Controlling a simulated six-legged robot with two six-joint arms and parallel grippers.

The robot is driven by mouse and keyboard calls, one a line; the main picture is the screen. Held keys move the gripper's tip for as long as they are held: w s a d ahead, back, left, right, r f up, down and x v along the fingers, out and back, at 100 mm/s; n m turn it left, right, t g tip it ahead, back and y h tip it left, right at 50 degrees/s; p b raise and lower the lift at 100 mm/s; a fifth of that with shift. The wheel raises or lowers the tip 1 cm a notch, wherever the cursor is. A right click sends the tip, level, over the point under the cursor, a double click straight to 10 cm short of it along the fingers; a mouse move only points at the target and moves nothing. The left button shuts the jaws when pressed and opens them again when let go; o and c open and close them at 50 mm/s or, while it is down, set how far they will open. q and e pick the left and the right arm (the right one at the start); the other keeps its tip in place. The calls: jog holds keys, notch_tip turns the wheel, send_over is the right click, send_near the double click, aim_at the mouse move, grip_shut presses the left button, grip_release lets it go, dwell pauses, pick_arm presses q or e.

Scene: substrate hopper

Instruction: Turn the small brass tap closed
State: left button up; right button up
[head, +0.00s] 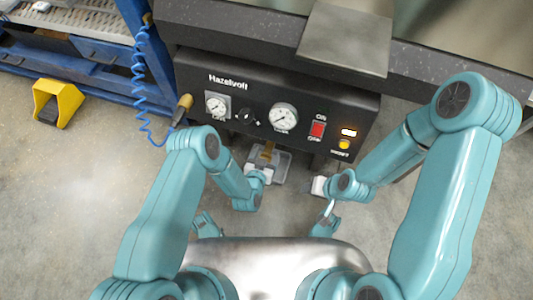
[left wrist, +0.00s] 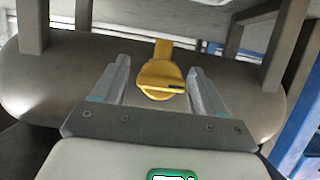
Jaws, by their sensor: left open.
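The small brass tap (left wrist: 161,76) shows in the left wrist view as a yellow round body with a flat handle lying crosswise on its face. It sits at the front of a dark rounded tank (left wrist: 60,85). My left gripper (left wrist: 159,68) is open, with one finger on each side of the tap and a visible gap on both sides. In the head view the tap (head: 267,151) is a small brass piece below the panel, partly hidden by my left gripper (head: 264,168). My right gripper (head: 319,186) is low, right of the left one; its fingers are not clear.
The black Hazelvolt panel (head: 240,93) with gauges, a red switch (head: 318,130) and lamps stands just above the grippers. A blue coiled hose (head: 139,85) hangs at its left. Tank legs (left wrist: 292,60) flank the tap.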

pick_arm(q)
jog(key=c, duration=1)
jog(key=shift+o, duration=0.2)
jog(key=shift+m+y, duration=0.3)
jog(key=shift+m, duration=0.2)
jog(key=o, duration=1)
jog(key=shift+c, duration=0.2)
jog(key=shift+s, duration=0.1)
